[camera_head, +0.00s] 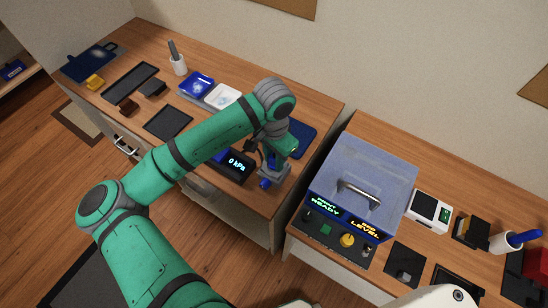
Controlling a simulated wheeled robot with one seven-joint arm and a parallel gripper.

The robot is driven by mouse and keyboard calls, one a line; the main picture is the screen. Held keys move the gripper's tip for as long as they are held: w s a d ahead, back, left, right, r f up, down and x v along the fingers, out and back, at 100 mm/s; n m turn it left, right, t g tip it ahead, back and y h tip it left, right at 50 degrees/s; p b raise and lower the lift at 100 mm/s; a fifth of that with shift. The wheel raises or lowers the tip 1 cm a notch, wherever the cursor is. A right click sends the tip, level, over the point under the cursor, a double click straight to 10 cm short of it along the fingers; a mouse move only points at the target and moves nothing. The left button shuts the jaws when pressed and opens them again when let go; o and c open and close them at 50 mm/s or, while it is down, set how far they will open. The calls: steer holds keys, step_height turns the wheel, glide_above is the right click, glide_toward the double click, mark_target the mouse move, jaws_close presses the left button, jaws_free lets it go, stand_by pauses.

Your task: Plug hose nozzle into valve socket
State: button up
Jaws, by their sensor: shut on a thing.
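My gripper (266,176) points down at the right end of the left bench, just beside a dark box with a lit "0 kPa" display (237,166). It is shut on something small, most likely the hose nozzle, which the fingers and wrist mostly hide. A small blue part (265,184) shows at the fingertips; I cannot tell whether it belongs to the nozzle or the valve. Another blue patch (221,155) shows at the box's left, partly behind my arm. The valve socket cannot be made out, nor whether anything touches it.
A dark blue mat (300,138) lies behind my gripper. Blue (196,85) and white (223,96) trays and a black tray (168,122) lie left. Across a gap, the right bench holds a lidded blue machine (362,175) and a white device (430,208).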

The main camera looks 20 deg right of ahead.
steer(key=shift+s+f, duration=0.1)
steer(key=shift+f, duration=0.85)
stand_by(0.4)
steer(key=shift+r, duration=0.5)
stand_by(1.1)
steer(key=shift+r, duration=0.4)
steer(key=shift+r, duration=0.15)
stand_by(0.8)
